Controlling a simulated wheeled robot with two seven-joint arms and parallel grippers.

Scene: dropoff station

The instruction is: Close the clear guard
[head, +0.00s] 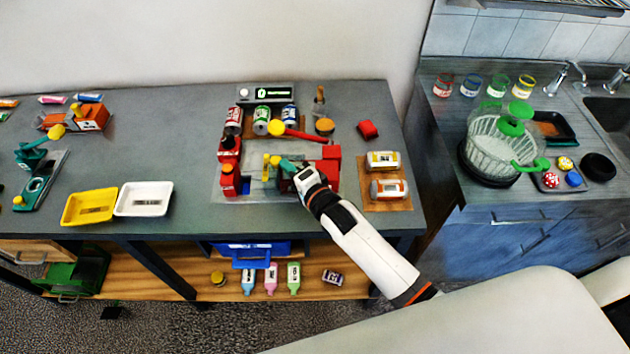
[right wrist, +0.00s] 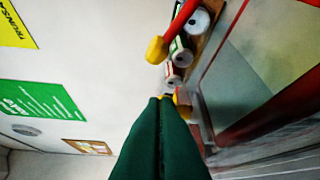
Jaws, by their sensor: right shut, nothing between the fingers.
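A red machine (head: 229,165) stands on a pale base plate near the front middle of the grey workbench, with red blocks (head: 328,168) on its right side. A red lever with a yellow knob (head: 278,128) lies across its back. In the right wrist view a see-through panel (right wrist: 262,62) with dark red edges, seemingly the clear guard, is on the right; its exact angle is hard to tell. My right gripper (head: 286,165) is over the machine, its green fingers (right wrist: 162,125) shut and empty. A yellow knob shows just beyond the fingertips; contact is unclear. My left gripper is out of view.
Several cans (head: 262,121) stand behind the machine. A wooden board (head: 386,203) with two jars lies to its right. Yellow (head: 90,222) and white (head: 144,213) trays sit to the left. Bare bench lies between the trays and the machine.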

